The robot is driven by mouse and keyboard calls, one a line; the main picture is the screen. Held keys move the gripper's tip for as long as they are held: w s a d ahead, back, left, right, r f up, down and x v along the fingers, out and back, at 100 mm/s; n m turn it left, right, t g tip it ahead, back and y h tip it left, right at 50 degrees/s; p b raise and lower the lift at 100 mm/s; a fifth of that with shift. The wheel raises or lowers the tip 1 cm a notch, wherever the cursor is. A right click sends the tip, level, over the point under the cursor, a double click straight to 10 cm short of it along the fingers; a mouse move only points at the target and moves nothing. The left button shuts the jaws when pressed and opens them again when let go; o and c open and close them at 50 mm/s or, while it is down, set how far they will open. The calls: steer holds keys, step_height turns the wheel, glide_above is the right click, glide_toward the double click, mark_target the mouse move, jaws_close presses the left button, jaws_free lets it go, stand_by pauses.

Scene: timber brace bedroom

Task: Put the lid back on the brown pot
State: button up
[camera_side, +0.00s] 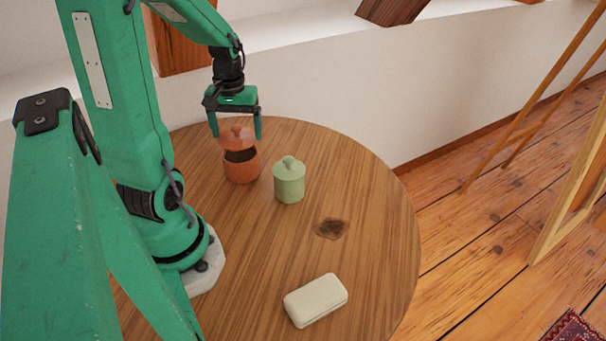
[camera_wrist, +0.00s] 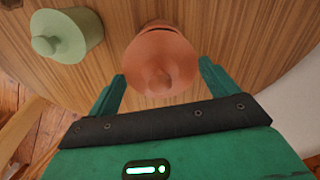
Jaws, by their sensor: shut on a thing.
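The brown pot (camera_side: 241,172) stands upright on the round wooden table, and its dark opening shows at the top. Its reddish-brown knobbed lid (camera_side: 236,138) is just above the opening, with a dark gap visible below it at the front. My gripper (camera_side: 236,133) points down over the pot and is shut on the lid, one finger on each side. In the wrist view the lid (camera_wrist: 158,62) lies between the fingertips (camera_wrist: 161,73) and hides most of the pot. Whether the lid touches the rim at the back is hidden.
A green lidded pot (camera_side: 289,182) stands close to the right of the brown pot; it also shows in the wrist view (camera_wrist: 72,36). A cream rounded box (camera_side: 316,300) lies near the table's front. The table (camera_side: 370,210) is clear at right. A white wall is behind.

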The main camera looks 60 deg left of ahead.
steer(key=shift+f, duration=1.7)
steer(key=shift+f, duration=0.2)
stand_by(1.0)
steer(key=o, duration=0.8)
steer(key=shift+r, duration=0.1)
steer(key=shift+r, duration=3.4)
